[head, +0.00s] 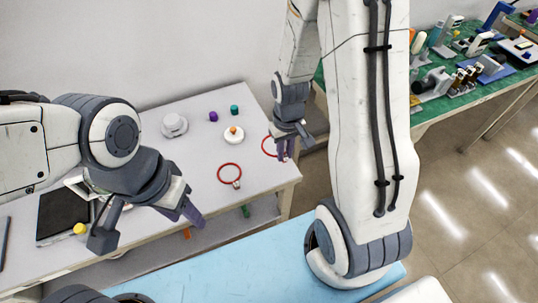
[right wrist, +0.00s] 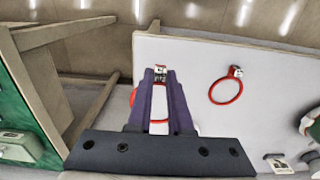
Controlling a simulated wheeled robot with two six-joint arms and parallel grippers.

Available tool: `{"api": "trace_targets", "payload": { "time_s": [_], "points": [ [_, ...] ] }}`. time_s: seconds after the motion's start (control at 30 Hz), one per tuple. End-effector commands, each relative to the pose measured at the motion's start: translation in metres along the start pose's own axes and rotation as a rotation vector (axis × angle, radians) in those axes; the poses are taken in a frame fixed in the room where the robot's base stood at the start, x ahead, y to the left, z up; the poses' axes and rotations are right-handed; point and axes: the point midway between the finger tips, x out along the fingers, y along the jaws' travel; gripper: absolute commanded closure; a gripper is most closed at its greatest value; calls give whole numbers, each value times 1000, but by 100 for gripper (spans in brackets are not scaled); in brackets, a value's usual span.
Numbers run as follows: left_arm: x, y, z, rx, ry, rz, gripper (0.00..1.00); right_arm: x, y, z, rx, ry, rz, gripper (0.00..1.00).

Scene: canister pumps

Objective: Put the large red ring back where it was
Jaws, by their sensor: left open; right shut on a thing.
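A red ring (head: 267,149) with a small metal-and-white fitting (right wrist: 161,73) is at my right gripper (head: 284,158), near the white table's right end. In the right wrist view the purple fingers (right wrist: 160,72) are shut on the fitting, and they partly hide the ring (right wrist: 132,97) behind them. A second red ring (head: 230,173) lies flat near the front edge, its fitting toward that edge; it also shows in the right wrist view (right wrist: 225,91). Which ring is larger I cannot tell. My left gripper (head: 150,230) is open and empty at the table's front left.
On the white table (head: 190,180) stand a white canister part (head: 174,125), a purple cap (head: 213,116), a teal cap (head: 234,110) and a white disc with an orange knob (head: 233,134). A black tray (head: 63,213) is at left. A blue surface (head: 250,262) lies in front.

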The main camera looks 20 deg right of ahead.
Motion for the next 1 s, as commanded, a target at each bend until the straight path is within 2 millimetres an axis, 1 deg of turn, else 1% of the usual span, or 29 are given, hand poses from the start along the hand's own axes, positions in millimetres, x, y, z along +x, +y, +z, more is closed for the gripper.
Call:
{"api": "trace_targets", "payload": {
  "time_s": [0.03,0.1,0.2,0.3,0.37,0.5,0.6,0.7,0.9,1.0],
  "points": [
    [-2,0,0,0,0,0,50,7,-7,-9,-5,-4,-1,100],
    [-4,0,0,0,0,0,50,14,-14,-21,-5,-3,0,100],
    [-5,0,0,0,0,0,50,22,-20,-33,-3,-2,0,100],
    [-5,0,0,0,0,0,50,27,-25,-39,-3,-1,0,100],
    [-6,0,0,0,0,0,50,31,-25,-40,-2,-2,0,100],
    [-8,0,0,0,0,0,50,51,-25,-39,-2,-6,0,100],
    [-9,1,-1,0,0,0,50,63,-25,-39,-2,-4,0,100],
    [-9,1,-1,0,0,0,50,68,-25,-40,-2,-1,0,100],
    [-8,1,-1,0,0,0,50,68,-25,-40,-2,0,0,100],
    [-6,0,0,0,0,0,50,71,-25,-40,-2,-1,0,100]
  ]
}}
